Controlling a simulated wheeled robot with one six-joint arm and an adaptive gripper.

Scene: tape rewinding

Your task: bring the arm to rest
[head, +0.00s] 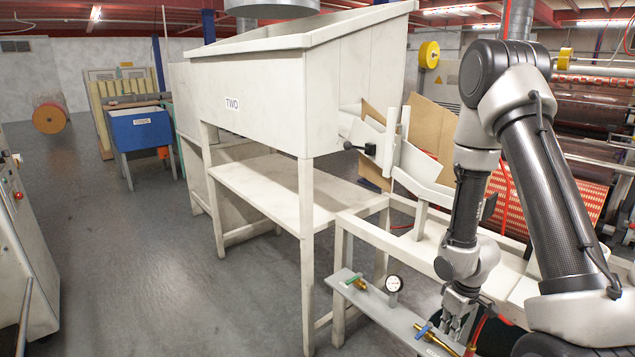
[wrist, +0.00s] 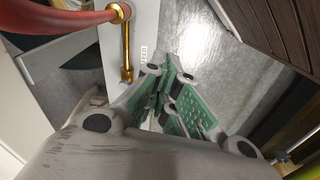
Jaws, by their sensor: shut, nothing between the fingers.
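My gripper (head: 453,325) hangs pointing down at the lower right of the head view, beside the shelf with valves and a gauge. In the wrist view my gripper (wrist: 172,122) shows its green-padded fingers close together, with nothing between them. My arm rises from the lower right, bends at the top and comes down to the gripper. Whether the fingers touch the shelf cannot be told.
The valve shelf (head: 405,322) carries a brass valve with a blue handle (head: 432,338), a green-handled valve (head: 355,281) and a gauge (head: 394,284). A red hose (wrist: 60,22) runs near the gripper. A white bench marked TWO (head: 250,85) stands left. Grey floor (head: 130,250) is open further left.

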